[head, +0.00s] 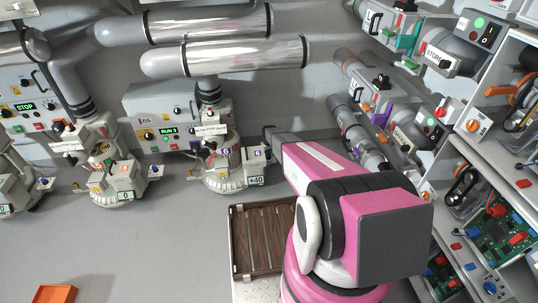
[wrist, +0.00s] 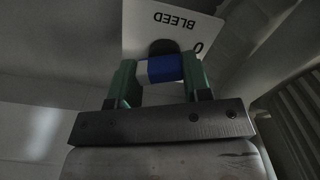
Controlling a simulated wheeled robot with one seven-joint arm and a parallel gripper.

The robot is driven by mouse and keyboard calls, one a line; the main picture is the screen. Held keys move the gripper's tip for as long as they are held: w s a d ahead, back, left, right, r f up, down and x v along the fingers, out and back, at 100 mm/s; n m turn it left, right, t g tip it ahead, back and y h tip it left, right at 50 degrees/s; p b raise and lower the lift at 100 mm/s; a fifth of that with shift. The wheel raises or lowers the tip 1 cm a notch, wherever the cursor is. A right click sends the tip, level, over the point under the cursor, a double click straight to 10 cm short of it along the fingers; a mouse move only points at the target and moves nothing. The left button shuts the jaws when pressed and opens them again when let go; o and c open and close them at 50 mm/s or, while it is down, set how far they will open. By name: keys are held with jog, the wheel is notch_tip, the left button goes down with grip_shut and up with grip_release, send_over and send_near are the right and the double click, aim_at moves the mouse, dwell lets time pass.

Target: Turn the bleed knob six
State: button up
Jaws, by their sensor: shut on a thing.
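In the wrist view, a blue knob with a white section (wrist: 165,69) sits below a white plate (wrist: 165,22) reading BLEED, upside down, with a 0 at its corner. A dark round part shows between knob and plate. My gripper (wrist: 160,72) has its two green fingers on either side of the knob and is shut on it. In the head view, my pink arm reaches toward the machine marked 6 (head: 228,170) with a +40 sign. My fingers and the held knob cannot be made out there.
A control box with a green lit display (head: 165,131) stands behind the machine. Another machine (head: 118,185) is to its left. Shelves with circuit boards (head: 500,235) line the right. A brown slatted crate (head: 233,245) is beside my arm. The grey floor at left is mostly clear.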

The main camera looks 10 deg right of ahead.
dwell(0.5)
jog(key=o, duration=0.9)
notch_tip(320, 180, up, 11)
jog(key=shift+f, duration=0.1)
